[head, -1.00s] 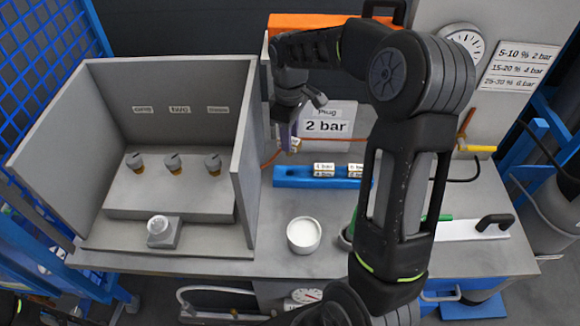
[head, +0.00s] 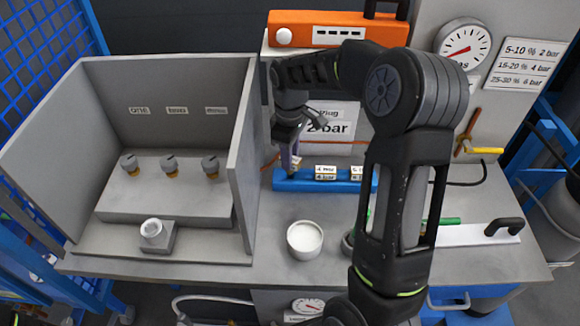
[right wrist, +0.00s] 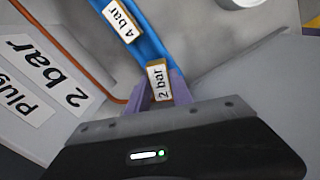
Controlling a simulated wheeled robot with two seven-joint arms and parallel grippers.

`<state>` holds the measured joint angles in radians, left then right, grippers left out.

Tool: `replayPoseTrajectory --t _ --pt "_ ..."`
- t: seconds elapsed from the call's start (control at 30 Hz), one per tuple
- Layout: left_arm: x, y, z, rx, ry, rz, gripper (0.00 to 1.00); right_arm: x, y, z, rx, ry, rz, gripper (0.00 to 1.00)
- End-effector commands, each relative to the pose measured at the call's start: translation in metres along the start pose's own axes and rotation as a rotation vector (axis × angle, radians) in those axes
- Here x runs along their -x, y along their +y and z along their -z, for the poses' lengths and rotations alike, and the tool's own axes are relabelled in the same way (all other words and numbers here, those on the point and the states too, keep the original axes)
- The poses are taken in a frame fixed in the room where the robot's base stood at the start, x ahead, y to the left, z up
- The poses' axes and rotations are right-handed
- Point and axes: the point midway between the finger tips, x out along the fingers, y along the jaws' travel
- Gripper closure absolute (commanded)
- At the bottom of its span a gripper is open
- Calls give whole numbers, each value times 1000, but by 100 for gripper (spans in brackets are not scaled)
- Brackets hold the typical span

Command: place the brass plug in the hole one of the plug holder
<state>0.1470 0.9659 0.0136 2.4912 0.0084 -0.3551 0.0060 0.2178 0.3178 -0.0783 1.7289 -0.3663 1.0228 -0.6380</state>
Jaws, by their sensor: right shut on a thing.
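My right gripper (head: 292,152) is shut on the brass plug, pointing down at the left end of the blue plug holder (head: 312,185). In the right wrist view, its purple fingers (right wrist: 160,92) stand on both sides of the plug (right wrist: 158,80), whose white top label reads "2 bar". The blue holder (right wrist: 150,44) runs up and left from there, with a "4 bar" block (right wrist: 122,20) on it. The plug's lower end and the hole are hidden, so I cannot tell whether it is seated. My left gripper is not in view.
A grey open-fronted booth (head: 245,165) with several knobs stands close left of the gripper. A "Plug 2 bar" sign (head: 343,120) is behind the holder. A white round cup (head: 304,238) is in front. An orange box (head: 330,28) and a gauge (head: 463,45) are at the back.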

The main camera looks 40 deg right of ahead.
Motion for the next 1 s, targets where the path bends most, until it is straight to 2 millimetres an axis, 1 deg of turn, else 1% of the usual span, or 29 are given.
replayPoseTrajectory --t 0.07,0.2,0.3,0.57,0.73,0.77,1.0 --pt "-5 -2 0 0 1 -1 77 -7 0 0 0 0 0 100" --pt "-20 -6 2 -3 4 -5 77 -29 0 0 0 -1 0 100" --pt "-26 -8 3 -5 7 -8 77 -39 0 0 0 0 0 100" --pt "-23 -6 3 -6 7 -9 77 -37 0 0 0 1 -1 100" --pt "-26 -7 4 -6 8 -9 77 -42 0 0 0 0 0 100" --pt "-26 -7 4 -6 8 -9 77 -41 0 0 0 0 0 72" --pt "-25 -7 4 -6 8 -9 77 -41 0 0 0 0 0 52"
